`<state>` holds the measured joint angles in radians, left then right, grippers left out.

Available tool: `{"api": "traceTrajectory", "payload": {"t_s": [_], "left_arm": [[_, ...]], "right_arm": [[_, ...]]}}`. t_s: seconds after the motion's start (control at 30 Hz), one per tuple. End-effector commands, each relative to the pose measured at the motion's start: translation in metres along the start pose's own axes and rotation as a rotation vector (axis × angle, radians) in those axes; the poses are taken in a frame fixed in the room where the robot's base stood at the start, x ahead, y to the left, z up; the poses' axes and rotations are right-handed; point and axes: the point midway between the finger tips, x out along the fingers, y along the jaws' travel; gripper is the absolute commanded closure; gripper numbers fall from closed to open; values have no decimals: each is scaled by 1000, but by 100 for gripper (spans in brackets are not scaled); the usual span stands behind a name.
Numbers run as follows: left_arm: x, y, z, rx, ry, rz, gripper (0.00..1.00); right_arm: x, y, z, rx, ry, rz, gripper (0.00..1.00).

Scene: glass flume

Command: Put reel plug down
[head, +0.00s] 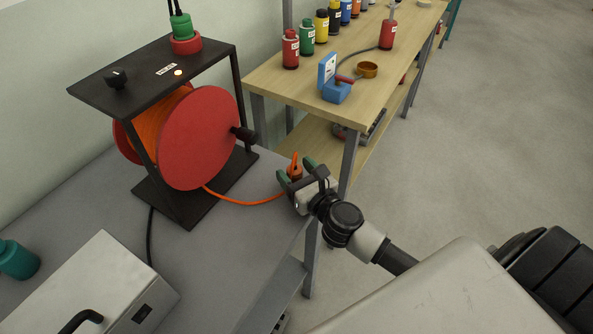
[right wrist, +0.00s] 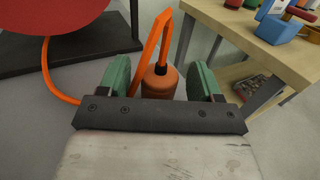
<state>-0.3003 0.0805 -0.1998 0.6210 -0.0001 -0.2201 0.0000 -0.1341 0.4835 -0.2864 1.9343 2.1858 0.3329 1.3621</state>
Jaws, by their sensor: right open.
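The reel plug (head: 296,168) is orange and stands near the right edge of the grey bench (head: 235,240). Its orange cable (head: 245,203) runs left to the red cable reel (head: 200,138). My right gripper (head: 296,172) is open, with its green fingers on either side of the plug. In the right wrist view the plug (right wrist: 160,83) stands between the spread fingers, with gaps on both sides. The cable loops up from its top. The gripper body hides the plug's lower end, so I cannot tell whether it touches the bench. My left gripper is not in view.
The reel's black frame (head: 110,88) carries a red socket with a green plug (head: 184,30). A grey box (head: 98,285) and a teal cylinder (head: 18,260) sit at lower left. A wooden table (head: 290,83) with several bottles and a blue vise-like block (head: 335,90) stands behind the gripper.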

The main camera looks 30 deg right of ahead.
Motion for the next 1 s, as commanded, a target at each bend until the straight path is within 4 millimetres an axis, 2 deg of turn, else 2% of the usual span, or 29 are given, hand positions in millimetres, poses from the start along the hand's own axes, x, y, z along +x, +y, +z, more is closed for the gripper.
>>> {"api": "traceTrajectory", "payload": {"t_s": [0.17,0.27,0.7,0.83,1.0], "left_arm": [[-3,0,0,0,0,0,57],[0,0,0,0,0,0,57],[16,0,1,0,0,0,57],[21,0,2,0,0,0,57],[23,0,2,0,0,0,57]], "right_arm": [[0,0,5,-1,-1,1,35],[-10,0,1,0,2,1,35],[-93,0,0,1,3,0,35],[-109,0,0,0,2,-1,35],[-119,0,2,0,0,0,35]]}}
